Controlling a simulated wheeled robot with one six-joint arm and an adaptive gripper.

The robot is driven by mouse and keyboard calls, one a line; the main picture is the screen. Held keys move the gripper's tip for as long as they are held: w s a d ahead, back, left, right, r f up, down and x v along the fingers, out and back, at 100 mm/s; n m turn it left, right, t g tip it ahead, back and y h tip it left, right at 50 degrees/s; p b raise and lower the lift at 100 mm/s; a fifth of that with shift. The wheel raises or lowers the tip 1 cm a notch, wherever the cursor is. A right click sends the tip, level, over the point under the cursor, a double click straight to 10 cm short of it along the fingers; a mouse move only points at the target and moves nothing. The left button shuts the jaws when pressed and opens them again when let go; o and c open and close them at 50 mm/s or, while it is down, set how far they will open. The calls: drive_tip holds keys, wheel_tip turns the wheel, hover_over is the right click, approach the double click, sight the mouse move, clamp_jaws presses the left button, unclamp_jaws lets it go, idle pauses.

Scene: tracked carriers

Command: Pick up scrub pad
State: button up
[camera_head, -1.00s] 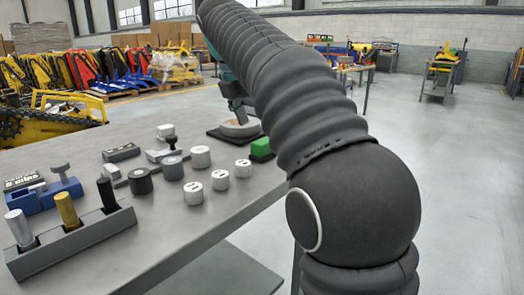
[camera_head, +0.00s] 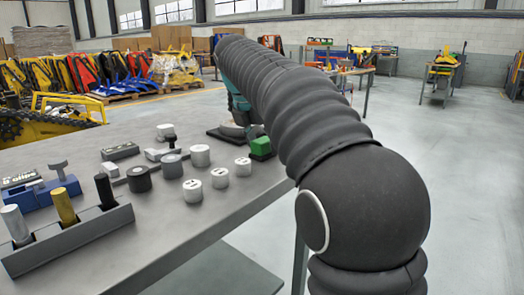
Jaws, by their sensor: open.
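A green block that looks like the scrub pad (camera_head: 261,146) rests near the right edge of the grey table (camera_head: 215,215). My gripper (camera_head: 252,129) is partly seen beyond my dark ribbed arm, just above and behind the green block. It is open. The fingertips are small and largely hidden, so I cannot tell whether they touch the block.
White cylinders (camera_head: 219,178) and grey ones (camera_head: 139,179) stand left of the pad. A holder with three pegs (camera_head: 75,240) and a blue fixture (camera_head: 45,192) fill the left front.

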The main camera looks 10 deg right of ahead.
sight(267, 139)
drive_tip(key=c, duration=1.2)
drive_tip(key=shift+c, duration=0.2)
drive_tip(key=shift+r, duration=0.5)
drive_tip(key=r, duration=0.2)
drive_tip(key=d+r+p, duration=0.1)
drive_tip(key=r, duration=0.1)
drive_tip(key=shift+w+p, duration=0.15)
drive_tip(key=shift+p, duration=0.15)
drive_tip(key=w+d+r, duration=0.1)
drive_tip(key=d+r, duration=0.5)
drive_tip(key=d, duration=0.4)
drive_tip(key=shift+w+d, duration=0.2)
drive_tip(key=shift+d, duration=0.05)
